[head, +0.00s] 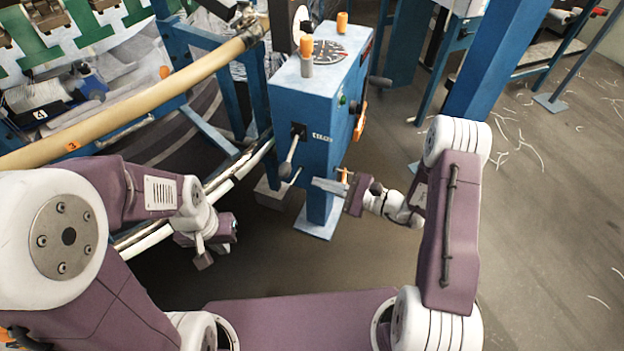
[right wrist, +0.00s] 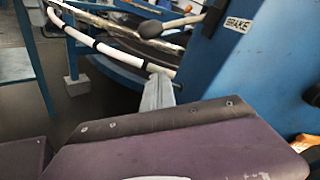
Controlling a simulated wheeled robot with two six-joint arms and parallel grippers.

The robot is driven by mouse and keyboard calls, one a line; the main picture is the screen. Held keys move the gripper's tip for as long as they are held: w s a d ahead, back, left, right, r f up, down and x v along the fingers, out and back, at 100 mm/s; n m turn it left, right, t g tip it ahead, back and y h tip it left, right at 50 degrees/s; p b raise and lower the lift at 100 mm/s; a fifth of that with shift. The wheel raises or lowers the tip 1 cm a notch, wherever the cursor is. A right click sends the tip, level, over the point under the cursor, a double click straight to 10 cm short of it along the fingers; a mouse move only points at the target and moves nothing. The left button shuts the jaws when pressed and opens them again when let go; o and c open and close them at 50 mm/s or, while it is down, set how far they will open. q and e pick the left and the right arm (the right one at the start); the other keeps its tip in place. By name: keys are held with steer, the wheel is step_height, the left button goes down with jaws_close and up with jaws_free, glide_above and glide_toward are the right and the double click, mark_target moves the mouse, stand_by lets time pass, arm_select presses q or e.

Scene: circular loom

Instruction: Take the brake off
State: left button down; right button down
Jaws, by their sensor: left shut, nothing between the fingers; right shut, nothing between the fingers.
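The brake lever (head: 290,156) sticks out of the front face of the blue control box (head: 291,95), slanting down with a grey knob at its lower end. A small BRAKE label (head: 321,136) is beside its slot and also shows in the right wrist view (right wrist: 238,23). There the lever (right wrist: 180,22) crosses the top, beyond my fingers. My right gripper (head: 316,184) is shut and empty, just below and right of the knob, apart from it. Its closed fingers show in the right wrist view (right wrist: 158,92). My left gripper (head: 203,262) is shut and empty, lower left, away from the box.
A gauge (head: 329,52) and orange-topped knobs (head: 306,47) are on top of the box. A long tan pole (head: 130,103) and a pale curved rail (head: 225,178) of the loom run along the left. Blue posts (head: 497,60) stand at right. Open floor (head: 560,200) lies right.

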mark_target(289, 158)
steer(key=w+a+r+b, duration=0.1)
steer(key=w+a+r, duration=0.1)
steer(key=a, duration=0.5)
steer(key=shift+r, duration=0.2)
steer(key=shift+a, duration=0.1)
